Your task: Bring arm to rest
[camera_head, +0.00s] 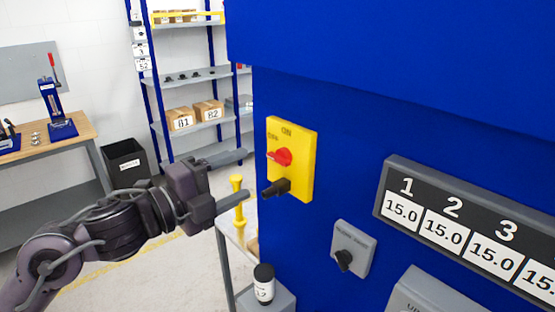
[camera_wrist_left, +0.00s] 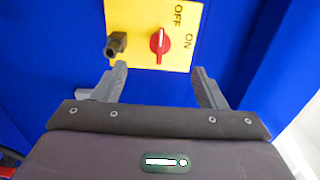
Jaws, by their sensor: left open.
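My left gripper (camera_head: 234,178) is open and empty. Its two fingers point at the yellow switch panel (camera_head: 305,165) on the blue machine (camera_head: 330,110), apart from it by a short gap. The panel carries a red rotary knob (camera_head: 280,157) marked ON and OFF and a dark fitting (camera_head: 276,187) below it. In the left wrist view the fingers (camera_wrist_left: 160,85) are spread wide, with the red knob (camera_wrist_left: 160,41) and the dark fitting (camera_wrist_left: 116,44) showing beyond them. My right gripper is in neither view.
A grey selector box (camera_head: 354,248) and a display (camera_head: 450,230) reading 15.0 are on the machine. A shelf (camera_head: 190,75), workbench (camera_head: 60,140) and black bin (camera_head: 126,161) stand behind.

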